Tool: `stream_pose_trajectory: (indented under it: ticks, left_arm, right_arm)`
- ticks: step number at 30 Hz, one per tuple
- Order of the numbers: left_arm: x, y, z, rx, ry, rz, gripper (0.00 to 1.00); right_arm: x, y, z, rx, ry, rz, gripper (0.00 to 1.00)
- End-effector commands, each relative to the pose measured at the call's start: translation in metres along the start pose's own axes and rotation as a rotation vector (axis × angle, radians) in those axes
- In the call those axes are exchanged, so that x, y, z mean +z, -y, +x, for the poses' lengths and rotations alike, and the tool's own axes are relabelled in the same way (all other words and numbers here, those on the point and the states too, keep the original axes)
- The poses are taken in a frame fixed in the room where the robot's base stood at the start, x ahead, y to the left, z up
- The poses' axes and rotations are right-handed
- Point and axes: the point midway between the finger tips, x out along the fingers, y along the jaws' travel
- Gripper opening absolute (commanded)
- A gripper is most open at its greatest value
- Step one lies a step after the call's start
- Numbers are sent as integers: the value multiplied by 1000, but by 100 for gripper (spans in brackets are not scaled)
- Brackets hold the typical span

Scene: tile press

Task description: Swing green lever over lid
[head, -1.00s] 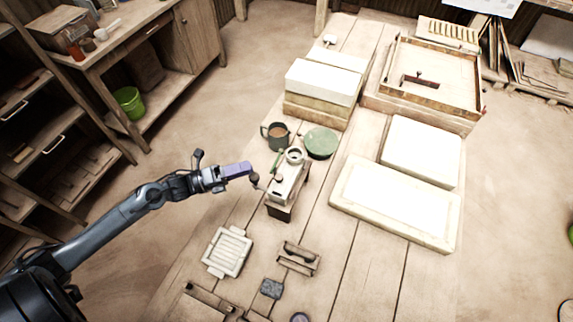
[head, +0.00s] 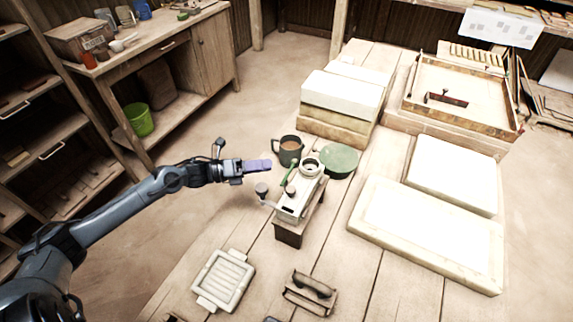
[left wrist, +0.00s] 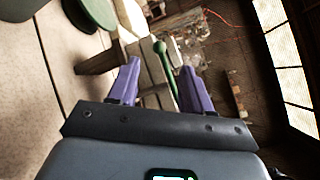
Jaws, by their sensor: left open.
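The small pale metal press (head: 296,203) stands on a dark block on the plank table. Its green lever (head: 290,178) rises at the near left of the round ring opening (head: 311,167). My left gripper (head: 268,165), with purple fingers, is open just left of the lever. In the left wrist view, the green lever with its round knob (left wrist: 160,47) shows in the gap between the two fingers (left wrist: 160,75), with no visible contact. I cannot make out a lid clearly. My right gripper is not in view.
A dark mug (head: 289,151) and a round green dish (head: 339,161) stand just behind the press. A crank with a dark knob (head: 262,189) sticks out at its left. A pale ribbed tray (head: 223,280) lies in front, and white slabs (head: 426,230) lie to the right.

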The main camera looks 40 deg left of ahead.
Motion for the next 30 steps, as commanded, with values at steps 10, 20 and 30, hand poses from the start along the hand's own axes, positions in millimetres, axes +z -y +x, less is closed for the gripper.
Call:
stream_pose_trajectory:
  ticks: [10,20,30]
  left_arm:
    - [0,0,50,-2,1,-1,49]
    - [-1,-1,71,1,0,-2,49]
    - [-1,0,72,1,-1,-2,42]
  right_arm:
    - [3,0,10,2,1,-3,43]
    - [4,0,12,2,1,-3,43]
    - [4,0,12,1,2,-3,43]
